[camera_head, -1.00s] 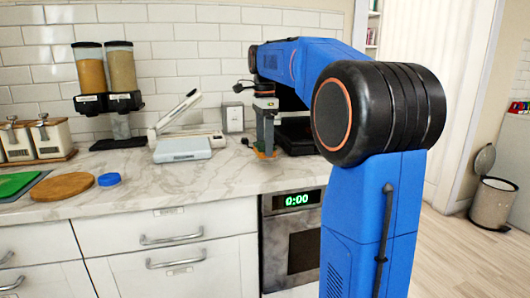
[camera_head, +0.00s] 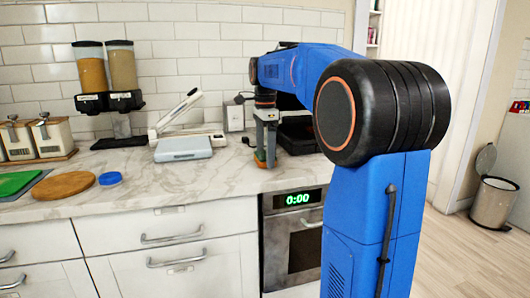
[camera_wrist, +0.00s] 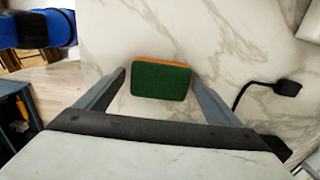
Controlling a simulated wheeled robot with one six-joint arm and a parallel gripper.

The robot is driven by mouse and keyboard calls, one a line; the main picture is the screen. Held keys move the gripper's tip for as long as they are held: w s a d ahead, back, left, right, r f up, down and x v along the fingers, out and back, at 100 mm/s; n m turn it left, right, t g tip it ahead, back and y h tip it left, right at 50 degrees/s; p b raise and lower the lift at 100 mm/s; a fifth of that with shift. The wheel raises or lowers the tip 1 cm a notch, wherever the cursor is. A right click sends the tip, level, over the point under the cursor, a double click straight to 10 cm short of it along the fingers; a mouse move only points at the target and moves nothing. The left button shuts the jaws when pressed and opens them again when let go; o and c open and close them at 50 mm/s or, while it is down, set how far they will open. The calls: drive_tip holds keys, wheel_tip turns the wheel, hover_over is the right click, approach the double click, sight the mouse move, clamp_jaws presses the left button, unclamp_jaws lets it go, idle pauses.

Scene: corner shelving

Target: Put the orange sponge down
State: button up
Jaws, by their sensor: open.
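The orange sponge (camera_wrist: 161,81) lies on the marble counter in the wrist view, with its green face toward the camera and an orange edge along its far side. In the head view a small orange bit of the sponge (camera_head: 259,163) shows low by the fingers.
A dark appliance (camera_head: 297,132) stands right behind my gripper. A light-blue scale-like device (camera_head: 183,148) is to the left. A black cable with a plug (camera_wrist: 287,88) lies right of the sponge. The counter's front edge is near. Bare marble lies left of my gripper.

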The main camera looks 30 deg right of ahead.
sight(265, 154)
drive_tip(key=shift+r, duration=0.15)
wheel_tip(265, 154, up, 12)
drive_tip(key=s+a+f+n+t, duration=0.2)
drive_tip(key=s+a+f+n, duration=0.85)
drive_tip(key=s, duration=0.45)
drive_tip(key=s+a+f+n+t, duration=0.1)
drive_tip(key=s+f+n, duration=0.4)
drive_tip(key=f, duration=0.5)
drive_tip(key=s+a+f+n+t, duration=0.1)
drive_tip(key=s+a+f+n, duration=0.3)
drive_tip(key=s+f, duration=0.6)
drive_tip(key=shift+a+f+n+t, duration=0.15)
drive_tip(key=shift+f+n+t, duration=0.3)
drive_tip(key=shift+n, duration=0.4)
drive_tip(key=shift+o, duration=0.7)
drive_tip(key=shift+s, duration=0.1)
